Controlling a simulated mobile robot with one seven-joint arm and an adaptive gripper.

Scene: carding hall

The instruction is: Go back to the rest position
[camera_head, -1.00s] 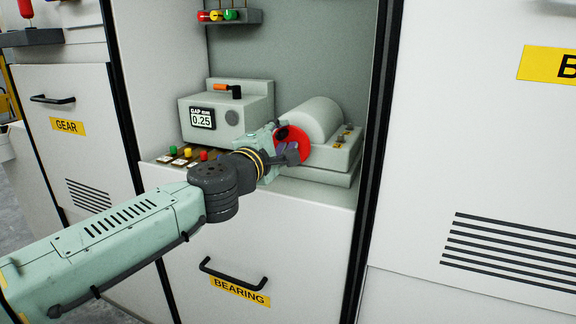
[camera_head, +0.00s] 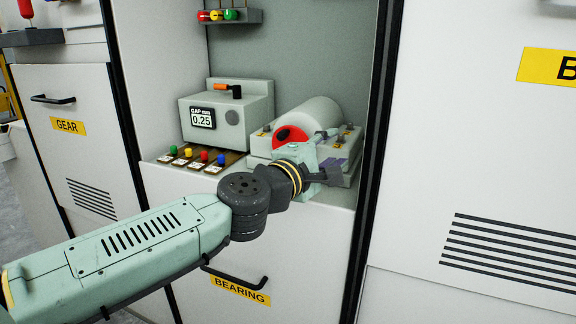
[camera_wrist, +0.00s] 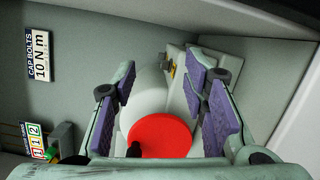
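My gripper (camera_head: 328,172) is in the alcove above the BEARING drawer, in front of a pale cylinder unit. In the wrist view my gripper (camera_wrist: 163,88) is open, its two purple-padded fingers spread wide with nothing held. Beyond the gap lies the pale cylinder with its round red end face (camera_wrist: 160,136). The red face (camera_head: 290,138) is partly covered by my wrist in the head view. I cannot tell how near the fingers are to the unit. My arm reaches in from the lower left.
A grey gauge box (camera_head: 225,112) reading 0.25 stands to the left, with an orange-tipped lever on top. Several coloured knobs (camera_head: 188,158) line the front ledge. A dark cabinet post (camera_head: 372,150) bounds the right side. The drawer handle (camera_head: 236,282) juts out below my arm.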

